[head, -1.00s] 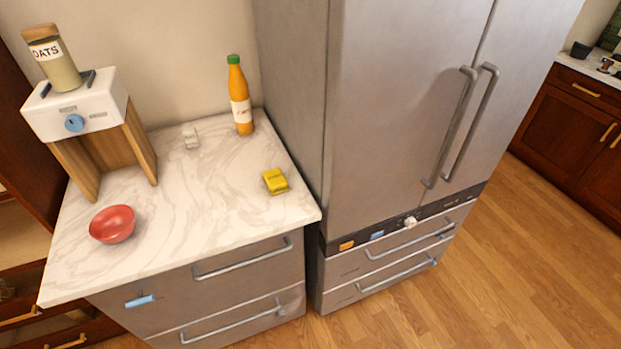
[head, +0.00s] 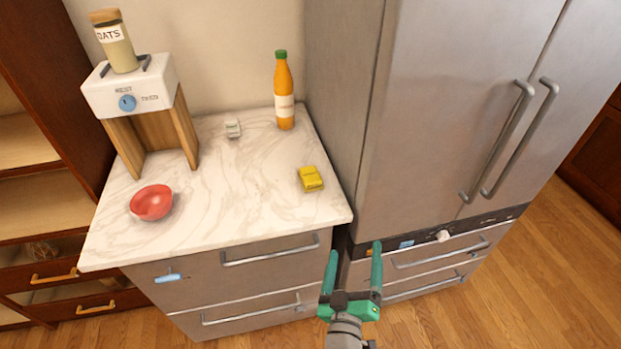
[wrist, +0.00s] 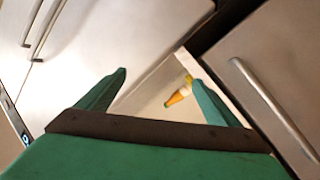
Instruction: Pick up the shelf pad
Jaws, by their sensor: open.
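No object is plainly marked as the shelf pad. A small yellow block (head: 310,178) lies flat on the marble counter near its right edge and may be the pad. A smaller pale item (head: 233,129) lies farther back. My gripper (head: 355,252) is open and empty, low in front of the gap between counter and fridge, apart from the yellow block. In the wrist view my gripper (wrist: 155,68) has fingers spread, with the orange bottle (wrist: 177,97) showing beyond them. A bit of yellow shows by the right finger, partly hidden.
The marble counter (head: 245,200) also holds a red bowl (head: 152,202), a white dispenser (head: 128,88) with an oats jar (head: 115,45), and an orange bottle (head: 284,95). The tall fridge (head: 440,110) stands close at the right. Drawer handles (head: 270,250) stick out below the counter.

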